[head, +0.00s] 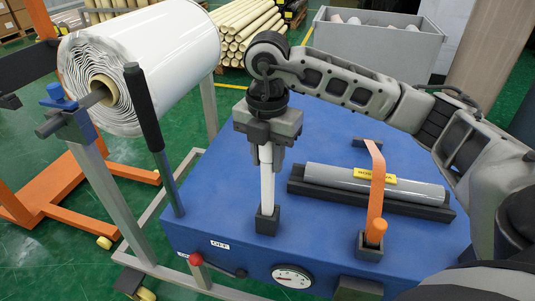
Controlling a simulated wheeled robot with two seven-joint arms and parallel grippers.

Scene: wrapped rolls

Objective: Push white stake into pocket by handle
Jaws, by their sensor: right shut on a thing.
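The white stake (267,182) stands upright near the front of the blue table. Its lower end meets a dark square pocket (267,221); how deep it sits inside, I cannot tell. My right gripper (267,152) comes down from above and is shut on the upper part of the white stake, hiding its top. My left gripper is not in view.
A large white roll (150,60) and a dark upright lever (150,120) stand left. The blue tabletop (215,165) left of the stake is clear.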

